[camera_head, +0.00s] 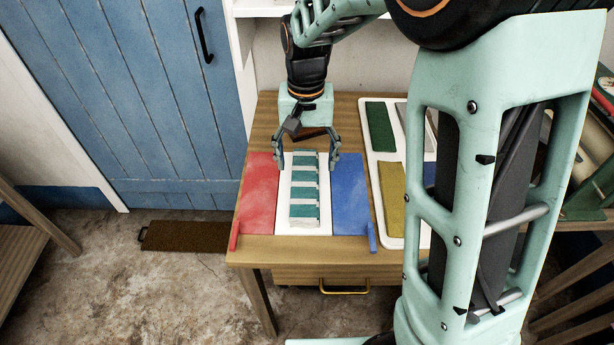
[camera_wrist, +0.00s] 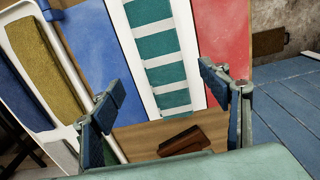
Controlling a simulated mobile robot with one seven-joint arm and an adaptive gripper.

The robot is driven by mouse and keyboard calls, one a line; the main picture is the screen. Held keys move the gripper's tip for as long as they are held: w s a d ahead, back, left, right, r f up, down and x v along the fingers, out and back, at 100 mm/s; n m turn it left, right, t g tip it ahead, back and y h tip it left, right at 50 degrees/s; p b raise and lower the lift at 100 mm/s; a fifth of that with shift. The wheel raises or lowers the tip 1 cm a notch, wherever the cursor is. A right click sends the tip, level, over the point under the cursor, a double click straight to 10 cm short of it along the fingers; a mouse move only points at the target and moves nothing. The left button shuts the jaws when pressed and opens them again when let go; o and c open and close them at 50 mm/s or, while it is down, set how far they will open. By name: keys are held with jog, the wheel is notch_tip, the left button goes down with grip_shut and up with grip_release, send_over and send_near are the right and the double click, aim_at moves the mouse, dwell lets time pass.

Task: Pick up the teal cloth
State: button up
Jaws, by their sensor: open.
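The teal cloth (camera_head: 304,188), striped teal and white, lies flat and lengthwise on a white panel (camera_head: 283,215) on the wooden table. It also shows in the wrist view (camera_wrist: 158,45), running away from the gripper. My gripper (camera_head: 306,164) is above the far end of the cloth, with one finger on each side of it. In the wrist view the jaws (camera_wrist: 155,95) are wide apart and nothing is between them. I cannot tell how high the fingertips are above the cloth.
A red panel (camera_head: 258,188) and a blue panel (camera_head: 350,195) flank the white one. A dark brown block (camera_wrist: 183,140) lies behind it. A white tray (camera_head: 393,243) with green (camera_head: 380,126) and mustard (camera_head: 391,197) pieces stands to the right. A blue door (camera_head: 155,100) is at left.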

aim_at(305, 182)
jog(key=f, duration=0.7)
jog(key=shift+w+a+f+b, duration=0.1)
jog(key=shift+w+f+b, duration=0.05)
jog(key=shift+w+b, duration=0.15)
jog(key=shift+c, duration=0.7)
jog(key=c, duration=1.2)
jog(key=shift+o, duration=0.2)
